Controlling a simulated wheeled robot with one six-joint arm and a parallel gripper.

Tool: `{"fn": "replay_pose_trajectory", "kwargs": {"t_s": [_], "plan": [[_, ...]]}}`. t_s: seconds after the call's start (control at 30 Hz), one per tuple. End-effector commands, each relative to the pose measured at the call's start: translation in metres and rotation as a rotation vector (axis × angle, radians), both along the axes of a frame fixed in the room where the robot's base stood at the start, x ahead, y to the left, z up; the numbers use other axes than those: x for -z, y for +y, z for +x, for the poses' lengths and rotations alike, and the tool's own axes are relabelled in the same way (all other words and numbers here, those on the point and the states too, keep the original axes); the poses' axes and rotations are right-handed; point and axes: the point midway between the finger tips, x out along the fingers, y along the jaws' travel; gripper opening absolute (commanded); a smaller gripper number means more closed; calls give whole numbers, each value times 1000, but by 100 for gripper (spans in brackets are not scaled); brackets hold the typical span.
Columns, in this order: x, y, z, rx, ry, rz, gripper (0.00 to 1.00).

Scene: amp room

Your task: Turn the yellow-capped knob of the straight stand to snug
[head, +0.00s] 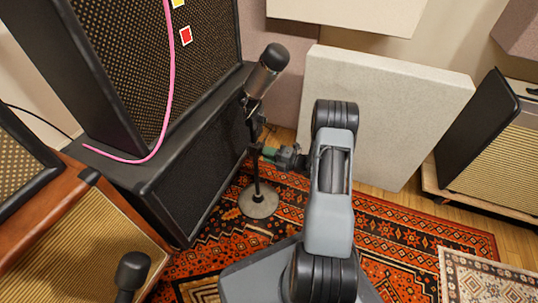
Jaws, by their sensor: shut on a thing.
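The straight stand (256,172) is a dark upright pole on a round grey base (258,200), in front of the black speaker cabinet. A large silver microphone with a dark head (266,70) is at its top. My gripper (269,154) reaches in from the right at mid-pole height, with greenish fingertips at the pole. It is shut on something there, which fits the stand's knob. The yellow cap does not show; the fingers and the small size of the view hide it, so I cannot tell how the knob is turned.
Stacked black speaker cabinets (200,165) stand close left of the stand, with a pink cable (170,80) hanging over them. A pale panel (385,110) leans behind my arm. Another microphone (131,272) is at the lower left. Patterned rug (400,235) covers the floor at right.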

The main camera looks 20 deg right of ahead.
Motion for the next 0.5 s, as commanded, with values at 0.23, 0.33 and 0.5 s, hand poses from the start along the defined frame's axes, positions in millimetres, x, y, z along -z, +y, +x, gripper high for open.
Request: {"fn": "replay_pose_trajectory", "kwargs": {"t_s": [0.23, 0.33, 0.5], "plan": [[0, 0, 0, 1, 0, 0, 42], [0, 0, 0, 1, 0, 0, 52], [0, 0, 0, 1, 1, 1, 52]]}}
